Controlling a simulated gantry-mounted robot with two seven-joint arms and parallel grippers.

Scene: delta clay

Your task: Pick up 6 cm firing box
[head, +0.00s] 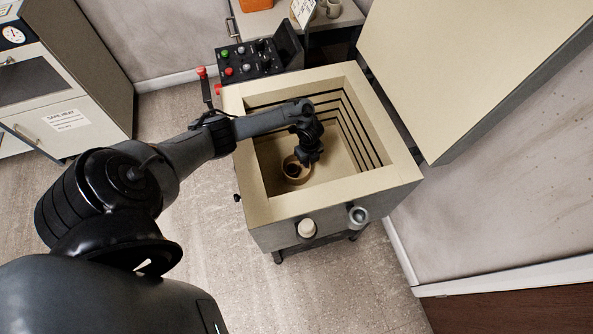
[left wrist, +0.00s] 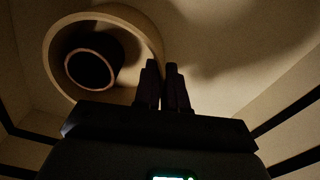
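A round, pale tan firing box (head: 287,174) with an open top stands low inside the open kiln. In the left wrist view the firing box (left wrist: 56,78) is at upper left, and a smaller round piece with a pinkish rim and dark hollow (left wrist: 68,72) shows inside it. My left gripper (head: 305,160) reaches down into the kiln at the box's upper right rim. In the left wrist view my left gripper's fingers (left wrist: 162,88) are close together, with a narrow gap beside the box's right wall. Whether they hold the wall is too dark to tell. My right gripper is not in view.
The square kiln (head: 238,105) has thick walls around my left arm. Its raised lid (head: 470,60) stands at the right. Two short cylinders (head: 307,228) stick out from its front. A control box (head: 250,60) is behind, and a cabinet (head: 70,95) stands at the left.

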